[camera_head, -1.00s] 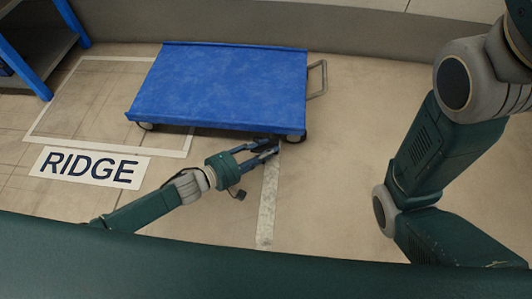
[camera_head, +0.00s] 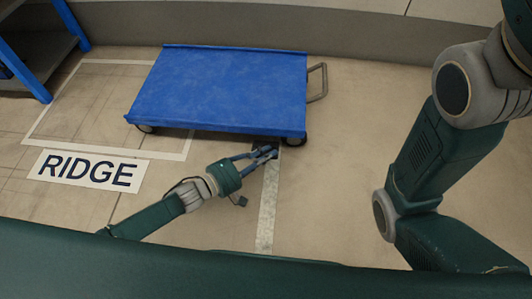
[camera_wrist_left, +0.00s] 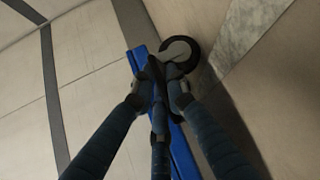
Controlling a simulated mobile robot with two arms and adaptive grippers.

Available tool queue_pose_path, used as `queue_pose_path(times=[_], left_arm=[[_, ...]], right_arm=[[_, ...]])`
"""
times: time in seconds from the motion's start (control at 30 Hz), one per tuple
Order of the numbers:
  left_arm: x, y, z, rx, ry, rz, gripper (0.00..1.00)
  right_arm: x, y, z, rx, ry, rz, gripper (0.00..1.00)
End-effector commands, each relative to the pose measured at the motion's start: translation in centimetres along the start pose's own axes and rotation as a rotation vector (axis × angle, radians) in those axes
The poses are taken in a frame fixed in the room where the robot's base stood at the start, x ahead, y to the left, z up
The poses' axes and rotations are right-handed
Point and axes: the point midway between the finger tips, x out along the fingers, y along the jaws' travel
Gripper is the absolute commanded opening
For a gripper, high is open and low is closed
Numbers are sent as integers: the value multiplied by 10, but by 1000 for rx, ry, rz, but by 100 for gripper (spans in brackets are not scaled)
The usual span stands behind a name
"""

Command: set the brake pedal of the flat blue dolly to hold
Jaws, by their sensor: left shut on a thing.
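The flat blue dolly (camera_head: 220,88) stands on the floor ahead; its blue edge also shows in the left wrist view (camera_wrist_left: 183,152). A caster wheel (camera_head: 294,140) is under its near right corner, and a wheel shows in the left wrist view (camera_wrist_left: 190,50). My left gripper (camera_head: 267,152) is at the near edge, just left of that wheel. In the left wrist view its fingers (camera_wrist_left: 158,88) are closed around a small dark piece beside the wheel, the brake pedal (camera_wrist_left: 154,68). The fingers mostly hide it, and I cannot tell its setting. My right gripper is out of view.
A floor label reading RIDGE (camera_head: 88,171) lies left of my left arm, below a pale outlined floor area (camera_head: 85,105). A blue-framed shelf (camera_head: 35,45) stands at the upper left. The dolly's handle (camera_head: 320,82) is on its right. Floor right of the dolly is clear.

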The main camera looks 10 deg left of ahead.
Motion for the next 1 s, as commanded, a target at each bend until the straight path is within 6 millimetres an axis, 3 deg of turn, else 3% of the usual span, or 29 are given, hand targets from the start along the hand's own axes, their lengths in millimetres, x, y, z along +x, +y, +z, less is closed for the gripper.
queue_pose_path(times=[0.1, 0.27, 0.67, 0.7, 0.8, 1.0], left_arm=[[1, -18, -1, 69, 3, 75, 0], [1, -22, -2, 155, 3, 159, 0], [0, -20, -1, 188, 4, 188, 0], [0, -20, -1, 188, 4, 188, 15], [0, -19, -1, 188, 4, 187, 33], [0, -19, -1, 188, 4, 188, 33]], right_arm=[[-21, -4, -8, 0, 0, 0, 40], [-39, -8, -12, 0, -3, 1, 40], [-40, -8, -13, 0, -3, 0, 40], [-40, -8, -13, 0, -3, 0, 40], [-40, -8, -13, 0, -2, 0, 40], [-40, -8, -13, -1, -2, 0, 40]])
